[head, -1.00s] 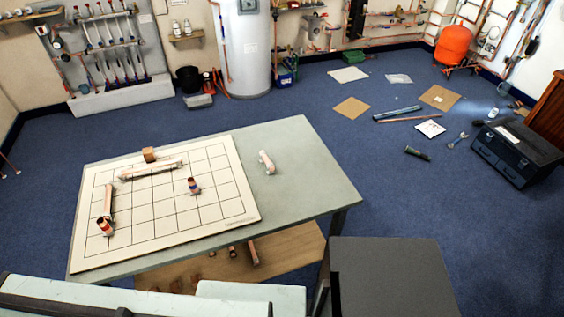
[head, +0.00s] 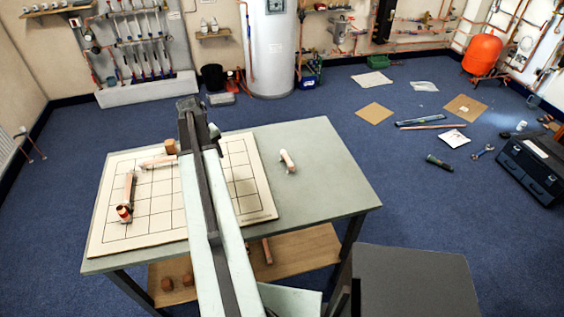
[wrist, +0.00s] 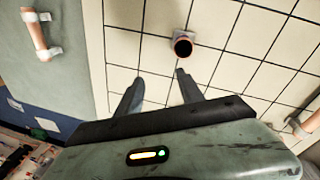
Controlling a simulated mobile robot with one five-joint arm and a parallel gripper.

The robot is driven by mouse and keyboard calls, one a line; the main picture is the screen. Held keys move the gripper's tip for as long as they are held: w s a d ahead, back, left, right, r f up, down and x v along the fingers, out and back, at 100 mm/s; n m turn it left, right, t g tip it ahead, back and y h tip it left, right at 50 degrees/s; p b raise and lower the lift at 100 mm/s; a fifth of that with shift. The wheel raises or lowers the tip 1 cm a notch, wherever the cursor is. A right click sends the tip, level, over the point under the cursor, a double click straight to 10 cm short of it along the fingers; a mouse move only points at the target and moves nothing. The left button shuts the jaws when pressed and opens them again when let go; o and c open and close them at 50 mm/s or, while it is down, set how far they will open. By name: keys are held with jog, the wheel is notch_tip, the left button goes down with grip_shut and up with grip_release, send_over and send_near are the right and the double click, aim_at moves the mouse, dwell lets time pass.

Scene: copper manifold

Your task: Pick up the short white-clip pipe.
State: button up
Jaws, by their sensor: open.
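The short white-clip pipe (head: 287,160) lies on the bare grey-green table, right of the white gridded board (head: 262,205) in the head view. It is copper with a white clip near each end. In the wrist view this pipe (wrist: 38,36) lies at the upper left, well apart from my fingers. My gripper (wrist: 159,78) is open and empty over the board. A short upright copper fitting (wrist: 183,46) stands on the board just beyond the right fingertip. In the head view my arm crosses the board and hides part of it.
A longer copper pipe (head: 159,162), another pipe (head: 129,188) with a red-banded fitting (head: 124,213), and a wooden block (head: 170,147) are on the board's left part. The table (head: 325,175) is clear around the short pipe. A dark grey surface (head: 408,285) stands front right.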

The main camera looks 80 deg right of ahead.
jog(key=s+d+m, duration=0.1)
jog(key=s+d, duration=0.3)
jog(key=s, duration=0.4)
jog(key=s+d+m, duration=0.1)
jog(key=s+d, duration=0.3)
jog(key=s, duration=0.3)
jog(key=m, duration=0.2)
send_over(288, 160)
jog(key=w, duration=0.1)
notch_tip(288, 160, down, 3)
jog(key=b, duration=0.3)
jog(key=shift+w+g, duration=0.1)
jog(key=shift+g, duration=0.3)
jog(key=b+x, duration=0.5)
jog(key=shift+a+f, duration=0.2)
jog(key=shift+r, duration=0.2)
grip_shut()
